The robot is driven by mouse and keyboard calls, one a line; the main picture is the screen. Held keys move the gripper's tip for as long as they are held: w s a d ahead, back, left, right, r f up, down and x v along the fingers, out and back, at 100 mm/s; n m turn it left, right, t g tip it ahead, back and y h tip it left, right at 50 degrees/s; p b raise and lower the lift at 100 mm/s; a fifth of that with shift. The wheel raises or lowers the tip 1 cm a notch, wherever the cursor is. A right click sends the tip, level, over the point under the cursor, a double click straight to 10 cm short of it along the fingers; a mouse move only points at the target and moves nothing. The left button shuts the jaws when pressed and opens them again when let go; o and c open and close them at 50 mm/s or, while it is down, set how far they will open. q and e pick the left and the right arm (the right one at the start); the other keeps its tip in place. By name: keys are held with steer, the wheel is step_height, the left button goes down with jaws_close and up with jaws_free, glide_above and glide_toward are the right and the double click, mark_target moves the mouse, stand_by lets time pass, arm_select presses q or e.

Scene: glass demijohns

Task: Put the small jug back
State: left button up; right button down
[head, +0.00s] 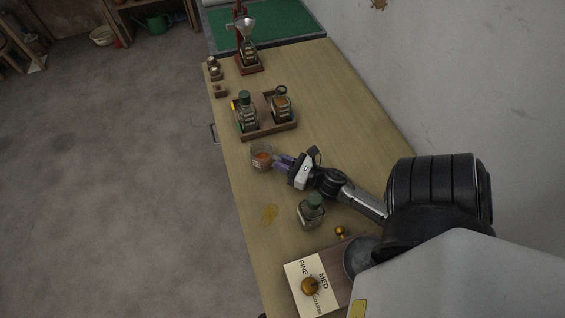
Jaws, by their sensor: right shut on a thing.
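A small glass vessel with an orange-brown patch (262,157), which looks like the small jug, is at the left edge of the table. My right gripper (279,163) is shut on it from the right; the fingers hide part of it. I cannot tell whether it touches the table. Behind it a wooden tray (270,131) holds a green-capped jug (248,117) on the left and a jug with an orange label and dark ring top (281,106) on the right. My left gripper is not in view.
Another green-capped jug (311,214) stands in front of my right forearm. A funnel stand (248,57) is at the back. The table right of the tray is clear.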

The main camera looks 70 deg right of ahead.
steer(key=shift+f, duration=0.15)
steer(key=c, duration=1.1)
jaws_free()
steer(key=shift+r, duration=0.25)
